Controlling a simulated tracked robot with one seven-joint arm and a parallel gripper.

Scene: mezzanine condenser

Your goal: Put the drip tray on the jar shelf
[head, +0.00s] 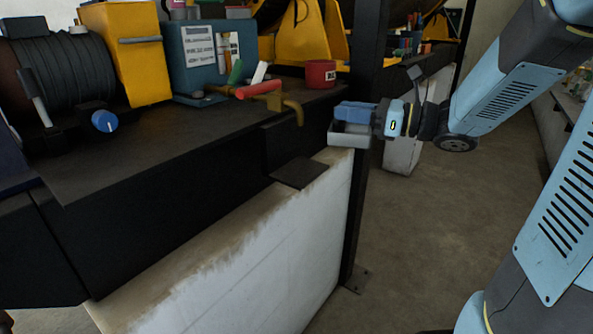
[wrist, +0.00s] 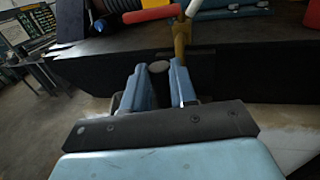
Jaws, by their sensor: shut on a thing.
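My gripper (head: 354,112) is shut on a small light-grey drip tray (head: 350,138), which hangs below the fingers in the head view. The tray is held in the air to the right of the brass tap (head: 293,105) with its red handle, beside the dark post. In the wrist view the two blue fingers of my gripper (wrist: 160,78) point toward the dark bench edge, and the tray is mostly hidden there by the fingers and gripper body. A shelf with small items (head: 578,88) shows at the far right, partly behind my arm; I cannot tell whether it is the jar shelf.
A small dark plate (head: 299,173) juts out below the tap above a white wall (head: 250,265). A red mug (head: 320,74), blue box (head: 205,60) and yellow box (head: 135,55) stand on the dark bench (head: 150,155). A dark post (head: 360,190) stands close. Floor at right is clear.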

